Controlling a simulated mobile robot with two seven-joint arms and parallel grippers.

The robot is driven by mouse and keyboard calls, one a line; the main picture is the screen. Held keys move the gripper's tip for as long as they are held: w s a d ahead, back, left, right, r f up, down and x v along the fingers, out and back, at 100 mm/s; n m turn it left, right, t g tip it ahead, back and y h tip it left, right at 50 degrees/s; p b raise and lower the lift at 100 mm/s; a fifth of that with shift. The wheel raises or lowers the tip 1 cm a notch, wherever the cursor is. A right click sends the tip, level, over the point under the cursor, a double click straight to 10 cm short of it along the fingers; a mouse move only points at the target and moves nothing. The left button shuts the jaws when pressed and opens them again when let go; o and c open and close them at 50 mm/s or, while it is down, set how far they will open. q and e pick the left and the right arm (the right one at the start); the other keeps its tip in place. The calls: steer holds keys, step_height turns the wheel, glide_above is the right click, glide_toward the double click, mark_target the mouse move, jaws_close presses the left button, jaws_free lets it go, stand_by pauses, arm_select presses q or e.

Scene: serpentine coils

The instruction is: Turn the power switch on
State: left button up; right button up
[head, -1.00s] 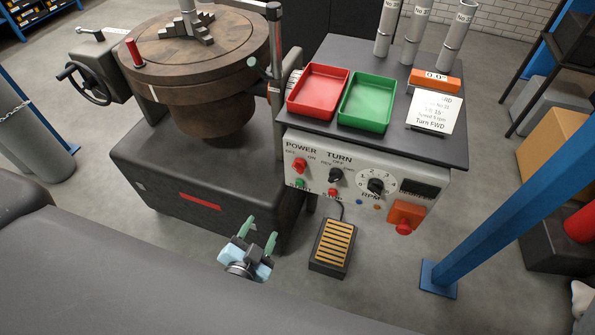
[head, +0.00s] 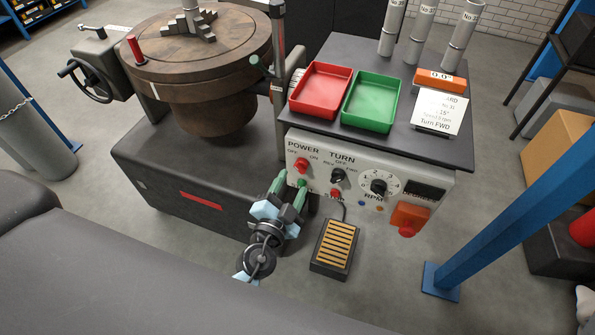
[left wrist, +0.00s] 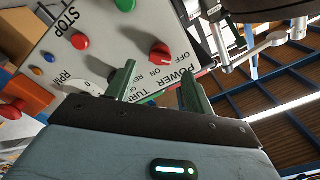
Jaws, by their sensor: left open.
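The power switch (head: 301,163) is a red knob under the word POWER on the upper left of the white control panel, with OFF and ON marked by it. It also shows in the left wrist view (left wrist: 161,54), ahead of the fingers and apart from them. My left gripper (head: 290,182) is open and empty, just below and left of the switch in the head view. Its fingertips, green in the left wrist view (left wrist: 160,80), point toward the panel. One finger partly covers the green button below the switch.
The panel also carries a black TURN knob (head: 338,176), an RPM dial (head: 378,188), a red stop button (head: 336,194) and an orange emergency button (head: 409,219). A foot pedal (head: 334,247) lies on the floor below. Red (head: 320,88) and green (head: 371,102) trays sit on top.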

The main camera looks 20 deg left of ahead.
mark_target(299, 170)
arm_select(q)
steer(key=shift+w+d, duration=0.1)
steer(key=shift+w, duration=2.45)
steer(key=shift+c, duration=0.3)
steer(key=c, duration=0.9)
